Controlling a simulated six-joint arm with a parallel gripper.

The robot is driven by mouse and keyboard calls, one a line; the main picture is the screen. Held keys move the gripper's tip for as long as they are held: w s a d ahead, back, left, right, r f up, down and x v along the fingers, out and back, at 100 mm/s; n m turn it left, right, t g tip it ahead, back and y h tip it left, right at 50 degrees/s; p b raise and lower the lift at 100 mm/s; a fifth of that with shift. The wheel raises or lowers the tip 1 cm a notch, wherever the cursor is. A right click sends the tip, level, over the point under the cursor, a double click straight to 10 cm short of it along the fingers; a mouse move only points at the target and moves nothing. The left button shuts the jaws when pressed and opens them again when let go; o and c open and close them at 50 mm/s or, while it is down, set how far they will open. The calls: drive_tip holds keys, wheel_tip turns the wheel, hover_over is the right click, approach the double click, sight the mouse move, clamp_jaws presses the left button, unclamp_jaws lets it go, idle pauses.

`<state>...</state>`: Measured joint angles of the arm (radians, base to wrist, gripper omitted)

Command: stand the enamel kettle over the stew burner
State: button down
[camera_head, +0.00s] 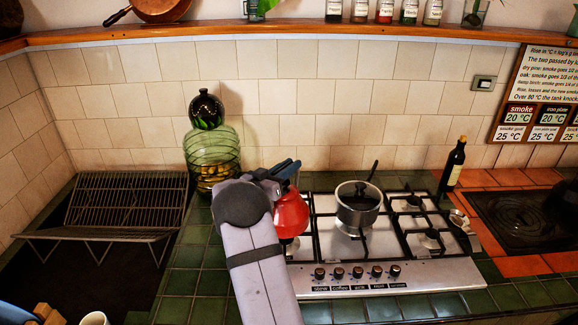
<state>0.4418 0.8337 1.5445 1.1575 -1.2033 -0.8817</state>
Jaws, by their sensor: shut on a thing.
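The red enamel kettle (292,216) is at the left end of the gas hob (420,277), partly hidden behind my arm. My gripper (284,170) is shut on it at the top. The kettle appears upright over the left burner area. I cannot tell whether its base touches the grate. The burner under it is hidden by the kettle and my arm. The hob's front has a row of knobs with small labels; the leftmost label (319,289) seems to read "stew".
A steel saucepan (352,217) stands on the middle of the hob, its dark handle pointing back. Two bare burners (430,239) are at the right. A dark bottle (454,166) stands behind the hob's right end. A green glass jar (212,150) and wire rack (115,210) are left.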

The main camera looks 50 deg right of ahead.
sight(289, 186)
drive_tip(key=shift+f+b, duration=1.6)
drive_tip(key=shift+f, duration=1.15)
drive_tip(key=c, duration=1.5)
unclamp_jaws()
drive_tip(key=shift+c, duration=0.2)
drive_tip(key=shift+f+b, duration=0.3)
drive_tip(key=shift+f, duration=0.1)
drive_tip(key=a+b, duration=0.1)
drive_tip(key=a, duration=0.3)
drive_tip(key=a+b, duration=0.1)
drive_tip(key=a, duration=0.1)
drive_tip(key=shift+s+a+r+b, duration=0.2)
drive_tip(key=shift+s+a+b, duration=0.15)
drive_tip(key=shift+a, duration=0.05)
drive_tip(key=shift+a+r, duration=0.1)
drive_tip(key=shift+a, duration=0.2)
